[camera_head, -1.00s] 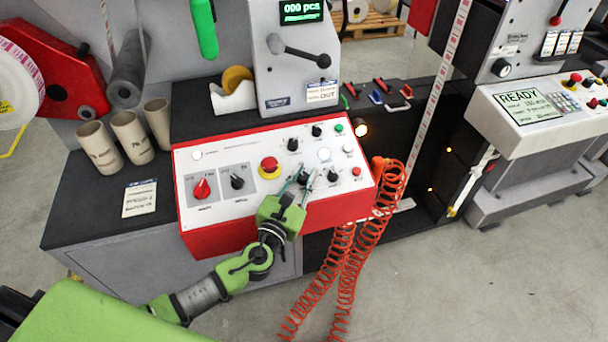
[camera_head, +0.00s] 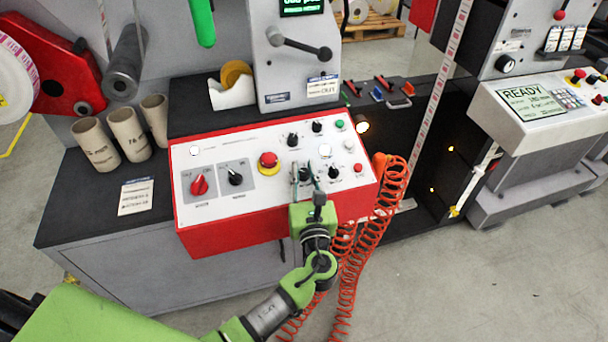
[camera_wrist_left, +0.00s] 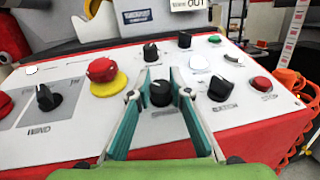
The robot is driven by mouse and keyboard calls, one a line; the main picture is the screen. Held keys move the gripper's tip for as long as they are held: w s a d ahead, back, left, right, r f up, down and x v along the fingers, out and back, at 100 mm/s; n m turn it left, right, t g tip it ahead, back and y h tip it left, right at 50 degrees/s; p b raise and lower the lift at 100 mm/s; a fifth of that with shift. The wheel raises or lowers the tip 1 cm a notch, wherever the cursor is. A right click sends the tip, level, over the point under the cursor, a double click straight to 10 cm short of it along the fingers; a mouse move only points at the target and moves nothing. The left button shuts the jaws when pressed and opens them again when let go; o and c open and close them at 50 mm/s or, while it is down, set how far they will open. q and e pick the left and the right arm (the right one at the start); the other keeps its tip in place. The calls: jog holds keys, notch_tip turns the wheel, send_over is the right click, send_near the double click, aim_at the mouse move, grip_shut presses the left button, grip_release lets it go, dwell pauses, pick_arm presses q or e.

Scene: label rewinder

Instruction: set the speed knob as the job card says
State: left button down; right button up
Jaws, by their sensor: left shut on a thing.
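The red-edged control panel (camera_head: 225,215) has a white top with several black knobs and some coloured buttons. My left gripper (camera_head: 306,172) reaches the panel's lower middle from the front. In the left wrist view its two teal fingers (camera_wrist_left: 160,82) are shut on a black knob (camera_wrist_left: 160,94), one on each side. The labels near this knob are too small or hidden to read. A white printed card (camera_head: 136,196) lies on the dark top left of the panel; its text is not legible. My right gripper is not in view.
A red mushroom button on yellow (camera_wrist_left: 103,76) is left of the fingers, and another black knob (camera_wrist_left: 221,88) is close on the right. Coiled orange hose (camera_head: 385,205) hangs at the panel's right end. Cardboard tubes (camera_head: 128,134) stand at the left.

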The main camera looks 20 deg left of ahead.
pick_arm(q)
jog(key=shift+f+n+g+y+b, duration=0.1)
jog(key=shift+n+g+y+b, duration=0.55)
jog(key=shift+n+y, duration=0.6)
jog(key=c, duration=1.8)
grip_release()
jog(key=shift+y, duration=0.25)
jog(key=shift+c, duration=0.2)
jog(key=shift+s, duration=0.1)
jog(key=r+v, duration=0.1)
jog(key=v, duration=1)
jog(key=shift+s+d+f, duration=0.25)
jog(key=shift+s+f, duration=0.1)
